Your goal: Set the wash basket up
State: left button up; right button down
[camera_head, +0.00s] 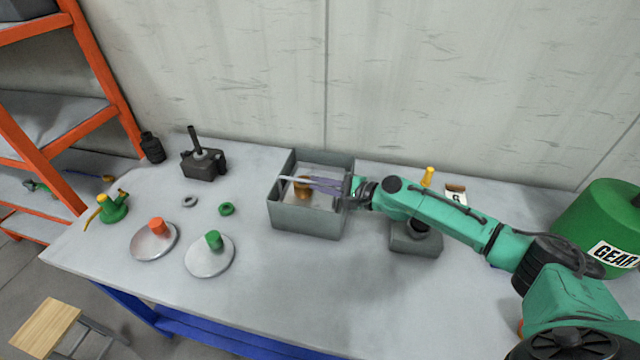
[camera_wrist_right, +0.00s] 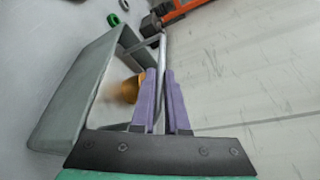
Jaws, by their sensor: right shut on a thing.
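A grey open-topped box (camera_head: 306,221) stands upright on the table. A brass-orange piece (camera_head: 302,187) sits inside it; it also shows, blurred, in the right wrist view (camera_wrist_right: 131,90). My right gripper (camera_head: 322,186) reaches over the box from the right, its purple fingers above the opening. It is shut on a thin pale bar (camera_head: 291,179), which sticks out past the fingertips; the bar also shows in the right wrist view (camera_wrist_right: 162,52). I cannot tell whether the bar belongs to a basket. No separate basket can be made out. My left gripper is not in view.
On the grey table (camera_head: 130,281), left of the box, are a dark jack body (camera_head: 203,166), two discs with orange (camera_head: 152,242) and green (camera_head: 209,257) knobs and a green ring (camera_head: 227,209). A grey block (camera_head: 414,240) lies under my right arm; a green drum (camera_head: 598,222) stands right.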

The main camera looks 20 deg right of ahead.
jog(key=shift+w+r, duration=0.25)
jog(key=shift+r, duration=0.4)
jog(key=c, duration=1.2)
grip_release()
jog(key=shift+s+f, duration=0.1)
jog(key=shift+s+f, duration=0.1)
jog(key=shift+f, duration=0.1)
jog(key=v, duration=1.4)
jog(key=shift+s, duration=0.25)
